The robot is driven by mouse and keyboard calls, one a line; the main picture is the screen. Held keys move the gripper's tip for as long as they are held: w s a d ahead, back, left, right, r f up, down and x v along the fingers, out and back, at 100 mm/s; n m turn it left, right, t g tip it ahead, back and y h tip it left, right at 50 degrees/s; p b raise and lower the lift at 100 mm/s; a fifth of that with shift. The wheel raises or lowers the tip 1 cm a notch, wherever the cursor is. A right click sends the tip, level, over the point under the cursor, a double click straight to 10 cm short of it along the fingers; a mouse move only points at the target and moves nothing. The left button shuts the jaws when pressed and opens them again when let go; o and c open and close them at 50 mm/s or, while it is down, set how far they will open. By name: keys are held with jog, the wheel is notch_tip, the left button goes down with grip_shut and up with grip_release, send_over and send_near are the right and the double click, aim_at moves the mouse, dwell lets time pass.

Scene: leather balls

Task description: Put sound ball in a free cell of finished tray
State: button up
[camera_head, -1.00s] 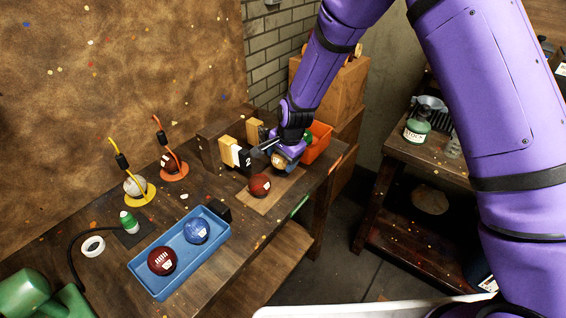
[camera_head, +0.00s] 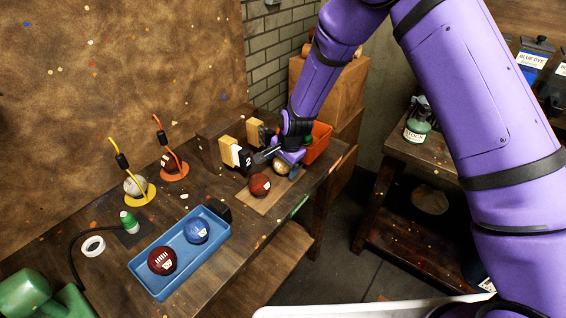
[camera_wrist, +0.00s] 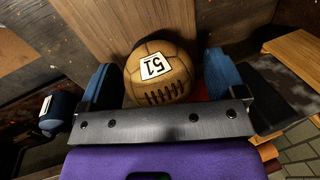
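A tan ball (camera_wrist: 160,75) with a white label reading 51 and dark lacing lies between the two blue fingertips of my gripper (camera_wrist: 161,88) in the wrist view. The fingers are apart on either side of it, with a narrow gap showing on the right. In the head view the tan ball (camera_head: 281,166) sits at the far end of a light brown board, under my gripper (camera_head: 277,157). A blue tray (camera_head: 152,284) at the front holds a dark red ball (camera_head: 161,261) and a blue ball (camera_head: 196,231). Its cell divisions cannot be made out.
A red ball (camera_head: 260,185) lies on the board (camera_head: 262,204) close by. Yellow and orange stands hold a white ball (camera_head: 135,186) and a dark ball (camera_head: 168,162).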

jog(key=shift+r, duration=0.1)
jog(key=s+d+r+n+t, duration=0.1)
jog(key=s+d+r, duration=0.4)
jog(key=r, duration=0.6)
jog(key=s+d+r+n, duration=0.25)
jog(key=d+r, duration=0.45)
jog(key=r, duration=0.4)
jog(key=s+d+r+n+t, duration=0.1)
jog(key=s+d+r, duration=0.45)
jog(key=r, duration=0.55)
jog(key=s+d+r+n, duration=0.1)
jog(key=s+d+r, duration=0.1)
jog(key=s+d, duration=0.2)
jog(key=s+d+r+n+h, duration=0.1)
jog(key=s+d+r, duration=0.1)
jog(key=s, duration=0.8)
jog(key=s+d+r+n+t+h, duration=0.1)
jog(key=s+d+r+n, duration=0.1)
jog(key=s+d, duration=0.3)
jog(key=shift+s+d+r, duration=0.15)
jog(key=shift+s+r, duration=0.1)
jog(key=shift+s, duration=0.35)
jog(key=shift+s+d+r, duration=0.15)
jog(key=shift+s+r, duration=0.1)
jog(key=shift+s, duration=0.35)
